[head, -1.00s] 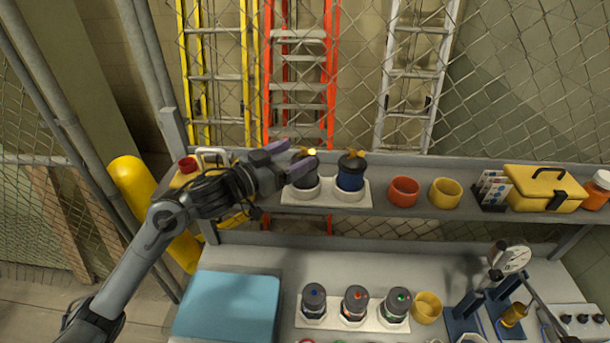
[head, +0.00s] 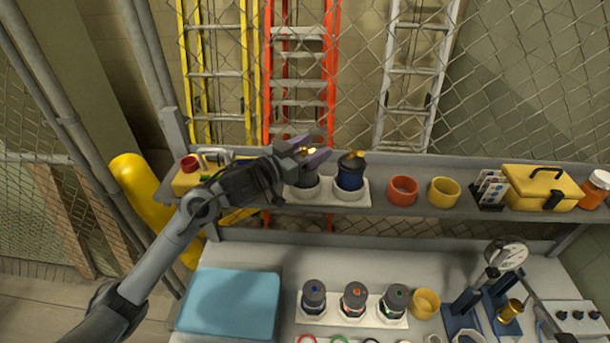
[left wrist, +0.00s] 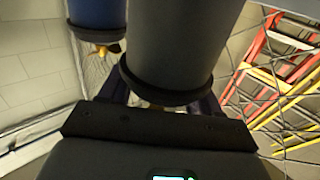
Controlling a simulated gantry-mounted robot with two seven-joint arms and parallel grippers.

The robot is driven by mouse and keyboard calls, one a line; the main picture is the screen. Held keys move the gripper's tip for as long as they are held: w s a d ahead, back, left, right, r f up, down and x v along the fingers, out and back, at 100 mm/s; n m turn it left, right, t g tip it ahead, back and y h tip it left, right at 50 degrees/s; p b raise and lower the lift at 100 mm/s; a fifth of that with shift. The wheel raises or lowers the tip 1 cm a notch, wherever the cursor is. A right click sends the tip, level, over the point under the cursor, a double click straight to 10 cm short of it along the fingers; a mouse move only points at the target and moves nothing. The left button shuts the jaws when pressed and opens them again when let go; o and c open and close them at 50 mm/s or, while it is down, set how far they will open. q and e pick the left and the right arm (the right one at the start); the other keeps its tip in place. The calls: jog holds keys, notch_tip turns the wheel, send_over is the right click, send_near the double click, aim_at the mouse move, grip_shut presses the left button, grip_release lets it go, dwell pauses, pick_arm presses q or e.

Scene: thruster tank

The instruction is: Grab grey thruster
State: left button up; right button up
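The grey thruster (head: 305,184) stands upright in the left hole of a white two-hole holder (head: 327,199) on the upper shelf. My left gripper (head: 311,150) is at its top end, and its purple fingers hide part of the thruster in the head view. In the left wrist view the grey thruster (left wrist: 178,45) fills the middle, with its dark rim close to my gripper's palm. The fingers show apart on either side of it, and I see no clear grip. My right gripper is not in view.
A blue thruster (head: 350,176) stands close on the right in the same holder. Red (head: 403,190) and yellow (head: 444,192) cups and a yellow toolbox (head: 542,188) sit farther right. Several dark canisters (head: 354,300) stand on the bench below. A mesh fence (head: 480,90) is behind.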

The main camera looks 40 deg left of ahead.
pick_arm(q)
grip_shut()
jog(key=shift+r, duration=0.2)
